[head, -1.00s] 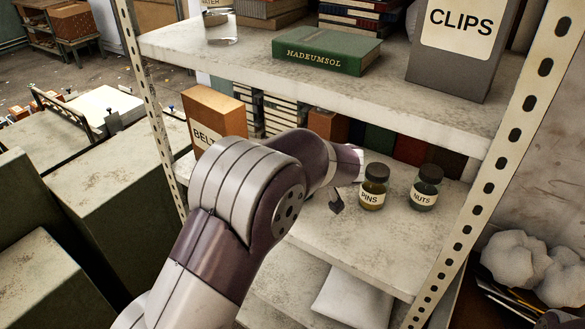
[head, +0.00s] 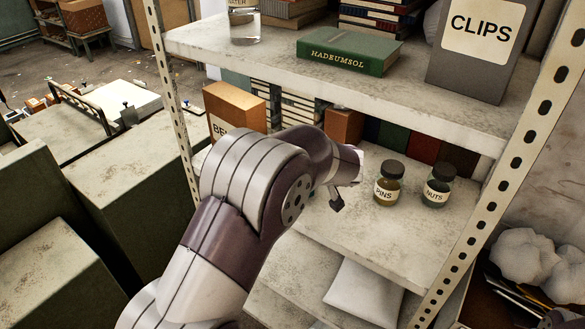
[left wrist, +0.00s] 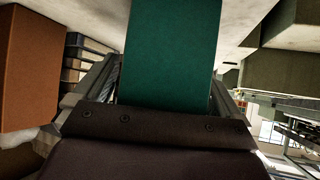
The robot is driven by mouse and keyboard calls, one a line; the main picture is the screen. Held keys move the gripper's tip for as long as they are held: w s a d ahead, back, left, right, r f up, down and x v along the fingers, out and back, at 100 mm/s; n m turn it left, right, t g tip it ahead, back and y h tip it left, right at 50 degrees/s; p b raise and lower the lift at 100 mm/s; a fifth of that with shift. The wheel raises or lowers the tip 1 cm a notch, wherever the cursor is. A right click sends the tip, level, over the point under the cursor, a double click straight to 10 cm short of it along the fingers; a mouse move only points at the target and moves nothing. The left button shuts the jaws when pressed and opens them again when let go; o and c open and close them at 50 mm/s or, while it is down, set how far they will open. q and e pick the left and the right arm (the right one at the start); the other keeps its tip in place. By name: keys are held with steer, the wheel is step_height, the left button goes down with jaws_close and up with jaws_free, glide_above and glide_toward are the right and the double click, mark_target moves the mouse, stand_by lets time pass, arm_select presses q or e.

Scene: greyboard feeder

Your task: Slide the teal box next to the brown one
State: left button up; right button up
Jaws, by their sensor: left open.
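The teal box (left wrist: 172,50) shows in the left wrist view as a tall teal face between the fingers of my left gripper (left wrist: 165,90). The gripper is open around it; whether a finger touches it I cannot tell. In the head view I cannot make out the teal box; my left arm covers much of the middle shelf. A brown box (head: 235,105) with a partly hidden label starting "BE" stands upright on that shelf, left of my arm. An orange-brown box face (left wrist: 28,65) fills the left of the left wrist view. My right gripper is not in view.
Jars labelled PINS (head: 388,187) and NUTS (head: 438,188) stand right of my wrist. Books (head: 420,140) line the shelf's back. The upper shelf (head: 420,95) overhangs, holding a green book (head: 348,50) and a CLIPS box (head: 475,50). A perforated post (head: 510,160) bounds the right.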

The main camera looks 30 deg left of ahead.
arm_select(q)
steer(key=v, duration=1.2)
steer(key=shift+d+r+p, duration=0.2)
steer(key=shift+p, duration=0.1)
steer(key=shift+s, duration=0.1)
